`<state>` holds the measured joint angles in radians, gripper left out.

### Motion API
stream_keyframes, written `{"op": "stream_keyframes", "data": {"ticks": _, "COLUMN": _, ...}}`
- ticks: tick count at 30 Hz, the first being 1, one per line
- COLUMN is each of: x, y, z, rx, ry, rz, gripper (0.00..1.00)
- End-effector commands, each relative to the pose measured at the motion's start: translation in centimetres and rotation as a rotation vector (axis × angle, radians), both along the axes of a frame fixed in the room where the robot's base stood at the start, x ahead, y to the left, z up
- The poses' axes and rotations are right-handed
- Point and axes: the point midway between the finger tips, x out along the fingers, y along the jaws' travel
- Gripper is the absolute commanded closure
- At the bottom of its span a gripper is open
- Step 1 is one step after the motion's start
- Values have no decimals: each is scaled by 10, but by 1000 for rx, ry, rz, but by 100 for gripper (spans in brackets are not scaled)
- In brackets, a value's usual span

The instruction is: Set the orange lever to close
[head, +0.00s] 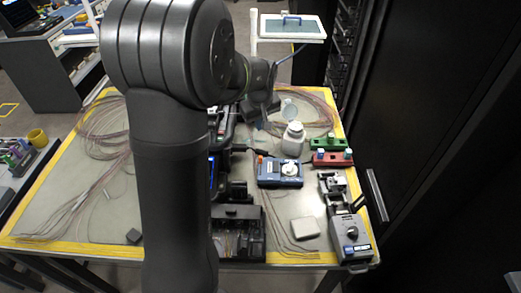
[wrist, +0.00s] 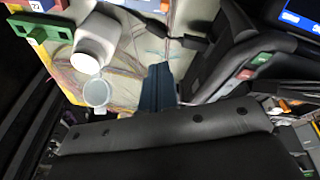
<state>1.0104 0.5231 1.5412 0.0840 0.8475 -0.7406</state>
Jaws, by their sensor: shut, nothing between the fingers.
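A small orange part (head: 260,159), which may be the orange lever, stands at the left end of a blue device (head: 280,173) with a white knob. It is too small for me to tell its setting. My gripper (head: 259,122) is over the back of the table, behind the blue device and apart from it. In the wrist view the blue-grey fingers (wrist: 158,72) are together, with nothing between them. A black machine (head: 226,130) is partly hidden behind my arm; its side with green and red buttons shows in the wrist view (wrist: 225,50).
A white bottle (head: 293,139) stands behind the blue device, with a clear round dish (wrist: 96,92) near it. Green (head: 330,144) and red (head: 333,158) holders and a grey device (head: 350,238) line the right side. Loose fibre coils cover the back.

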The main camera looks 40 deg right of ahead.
Motion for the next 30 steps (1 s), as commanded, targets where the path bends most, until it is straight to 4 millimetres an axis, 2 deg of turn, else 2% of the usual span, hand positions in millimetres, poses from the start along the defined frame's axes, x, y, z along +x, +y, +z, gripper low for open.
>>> {"op": "stream_keyframes", "data": {"ticks": 6, "x": 0, "y": -2, "z": -16, "rx": 12, "ry": -97, "rz": -300, "gripper": 100}}
{"op": "stream_keyframes", "data": {"ticks": 12, "x": 1, "y": -3, "z": -22, "rx": 19, "ry": -145, "rz": -436, "gripper": 100}}
{"op": "stream_keyframes", "data": {"ticks": 25, "x": 1, "y": -3, "z": -24, "rx": 21, "ry": -152, "rz": -459, "gripper": 100}}
{"op": "stream_keyframes", "data": {"ticks": 30, "x": 4, "y": -6, "z": -35, "rx": 22, "ry": -153, "rz": -458, "gripper": 100}}
